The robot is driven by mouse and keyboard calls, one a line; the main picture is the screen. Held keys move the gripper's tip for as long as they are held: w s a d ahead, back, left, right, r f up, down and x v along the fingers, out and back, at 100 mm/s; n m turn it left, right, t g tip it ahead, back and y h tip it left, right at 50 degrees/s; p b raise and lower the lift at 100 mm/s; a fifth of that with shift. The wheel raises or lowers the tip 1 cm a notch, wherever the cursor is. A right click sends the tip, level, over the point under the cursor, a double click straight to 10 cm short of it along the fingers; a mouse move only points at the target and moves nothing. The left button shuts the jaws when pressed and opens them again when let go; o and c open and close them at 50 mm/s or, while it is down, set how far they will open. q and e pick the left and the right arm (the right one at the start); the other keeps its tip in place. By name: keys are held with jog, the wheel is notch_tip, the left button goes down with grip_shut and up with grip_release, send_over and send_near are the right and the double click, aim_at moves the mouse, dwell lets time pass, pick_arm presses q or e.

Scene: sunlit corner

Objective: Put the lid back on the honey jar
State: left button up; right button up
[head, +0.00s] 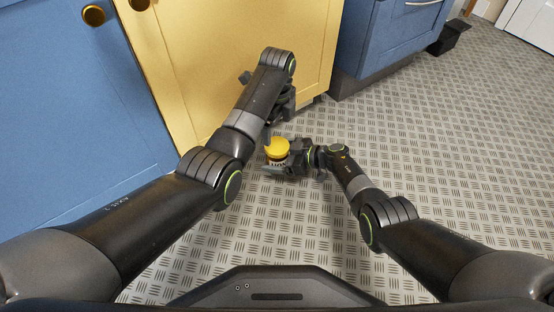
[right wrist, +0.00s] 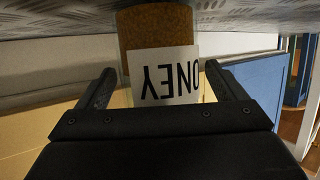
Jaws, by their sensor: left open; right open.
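The honey jar (head: 279,163) is a small jar with a white label in the middle of the head view. A round yellow lid (head: 278,148) shows at its top; I cannot tell whether it is seated or tilted. My left gripper (head: 273,134) is open, just above and beside the lid, its fingers partly hidden by the arm. My right gripper (head: 277,166) is open, with its fingers on either side of the jar. In the right wrist view the jar's label (right wrist: 165,75) reads upside down between the two fingers, with amber honey (right wrist: 155,28) above it. The lid is hidden there.
A yellow cabinet door (head: 220,60) stands close behind my left arm, with blue cabinets (head: 60,130) on both sides. The patterned metal floor (head: 440,130) is clear to the right. A small dark box (head: 450,37) stands far off at the upper right.

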jog(key=c, duration=1.6)
pick_arm(q)
jog(key=shift+n, duration=0.4)
pick_arm(e)
jog(key=c, duration=0.4)
pick_arm(q)
jog(key=n, duration=0.5)
jog(key=shift+n, duration=0.3)
pick_arm(e)
jog(key=shift+o, duration=0.2)
pick_arm(q)
jog(key=n, duration=0.6)
jog(key=shift+r, duration=0.1)
jog(key=n, duration=0.4)
jog(key=shift+n, duration=0.3)
jog(key=n, duration=0.4)
jog(key=shift+r+n, duration=0.1)
jog(key=shift+n, duration=0.2)
jog(key=n, duration=0.4)
jog(key=shift+n, duration=0.3)
jog(key=n, duration=0.5)
